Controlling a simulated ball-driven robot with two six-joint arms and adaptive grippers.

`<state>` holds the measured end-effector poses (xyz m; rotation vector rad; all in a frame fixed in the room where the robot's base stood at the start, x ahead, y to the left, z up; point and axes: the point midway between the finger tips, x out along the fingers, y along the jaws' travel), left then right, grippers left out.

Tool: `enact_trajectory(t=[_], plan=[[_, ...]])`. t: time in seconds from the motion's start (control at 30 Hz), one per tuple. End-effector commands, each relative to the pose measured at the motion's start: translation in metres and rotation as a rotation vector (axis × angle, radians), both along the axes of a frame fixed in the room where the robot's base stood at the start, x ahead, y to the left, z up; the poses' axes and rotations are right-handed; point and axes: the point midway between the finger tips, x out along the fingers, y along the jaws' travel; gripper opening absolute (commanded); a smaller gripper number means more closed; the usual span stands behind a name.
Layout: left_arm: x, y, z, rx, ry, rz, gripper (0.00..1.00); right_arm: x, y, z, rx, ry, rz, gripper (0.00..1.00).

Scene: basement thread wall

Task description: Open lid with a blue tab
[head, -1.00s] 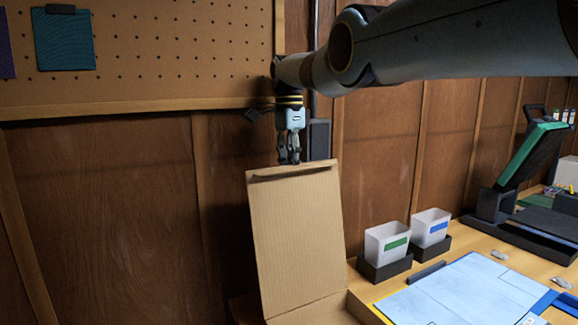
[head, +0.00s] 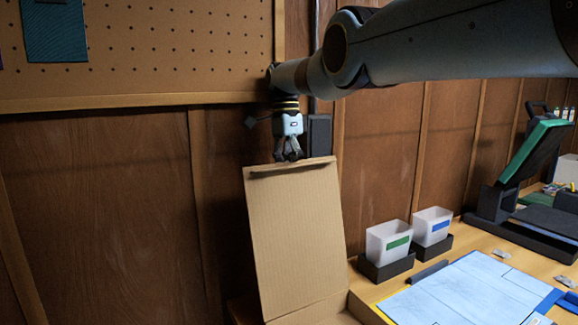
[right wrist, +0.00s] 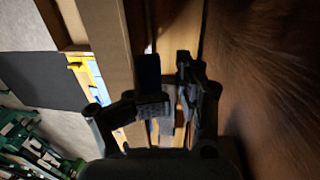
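A brown cardboard lid (head: 295,235) stands steeply upright at the back of its box (head: 345,306), which is cut off at the bottom of the head view. No blue tab shows on the lid. My right gripper (head: 288,157) is at the lid's top edge, in front of the wall. In the right wrist view, the right gripper (right wrist: 172,85) has its two fingers a small gap apart with nothing seen held between them. The lid's cardboard edge (right wrist: 104,40) runs beside the fingers on the left; contact cannot be told. My left gripper is out of view.
White bins with green (head: 388,243) and blue labels (head: 432,226) stand right of the box. A light blue board (head: 470,290) lies on the table in front of them. A wood-panelled wall and pegboard (head: 160,50) are close behind my gripper.

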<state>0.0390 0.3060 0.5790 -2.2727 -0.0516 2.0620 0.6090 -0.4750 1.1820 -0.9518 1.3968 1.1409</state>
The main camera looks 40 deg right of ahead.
Motion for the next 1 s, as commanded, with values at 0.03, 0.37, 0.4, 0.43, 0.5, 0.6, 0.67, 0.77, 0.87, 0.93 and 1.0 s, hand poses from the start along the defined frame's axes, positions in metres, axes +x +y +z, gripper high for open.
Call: enact_trajectory(t=[0.03,0.37,0.4,0.43,0.5,0.6,0.67,0.77,0.87,0.93,1.0], plan=[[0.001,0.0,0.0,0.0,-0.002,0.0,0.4,-0.002,0.001,-0.005,0.003,0.009,0.001,0.35],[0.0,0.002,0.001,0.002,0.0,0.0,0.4,0.0,-0.001,0.016,-0.002,0.001,-0.001,0.35],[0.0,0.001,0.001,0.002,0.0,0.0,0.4,-0.001,-0.001,0.023,-0.002,0.0,-0.001,0.35],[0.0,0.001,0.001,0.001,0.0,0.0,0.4,-0.001,0.0,0.029,-0.002,-0.001,0.0,0.35],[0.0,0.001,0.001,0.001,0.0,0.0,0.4,0.0,0.0,0.047,-0.001,-0.002,0.0,0.35],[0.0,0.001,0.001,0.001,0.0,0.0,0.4,-0.001,0.001,0.068,-0.001,-0.001,0.0,0.35],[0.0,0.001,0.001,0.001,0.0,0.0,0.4,-0.001,0.001,0.078,-0.001,-0.001,0.0,0.35],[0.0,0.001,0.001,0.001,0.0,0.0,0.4,-0.001,0.001,0.091,0.0,0.0,0.001,0.35],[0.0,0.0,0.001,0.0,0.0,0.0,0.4,-0.001,0.001,0.098,-0.001,0.001,0.0,0.35],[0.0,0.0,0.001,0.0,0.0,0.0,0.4,-0.002,0.001,0.1,-0.002,0.001,0.0,0.35],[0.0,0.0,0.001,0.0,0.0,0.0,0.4,-0.002,0.001,0.1,-0.002,0.001,0.0,0.35]])
